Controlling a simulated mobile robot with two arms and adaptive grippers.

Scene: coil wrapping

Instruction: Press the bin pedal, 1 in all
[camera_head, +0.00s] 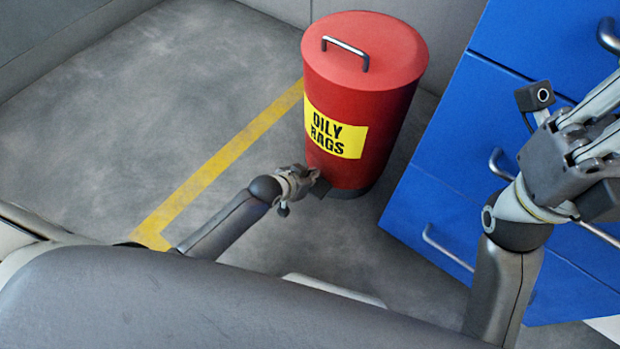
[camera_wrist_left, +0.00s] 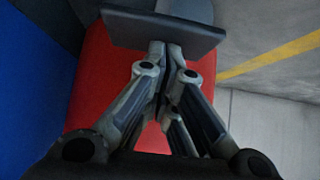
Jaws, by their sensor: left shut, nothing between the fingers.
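The red bin (camera_head: 390,110) with its yellow "OILY RAGS" label stands upright on the floor, its lid (camera_head: 368,50) down. The dark pedal (camera_head: 320,187) sticks out low at the bin's front, partly hidden by my left gripper (camera_head: 313,178). In the left wrist view the pedal (camera_wrist_left: 150,28) is a flat dark plate across the top, with the red bin (camera_wrist_left: 92,95) behind. My left gripper (camera_wrist_left: 165,50) is shut and empty, its tips at the plate's edge; I cannot tell if they touch it. My right gripper (camera_head: 600,110) is raised at the right, its fingertips cut off by the picture edge.
A blue drawer cabinet (camera_head: 440,200) with metal handles stands close to the right of the bin. A yellow line (camera_head: 225,155) runs along the grey floor to the left. The floor at the left is clear. Grey walls stand behind.

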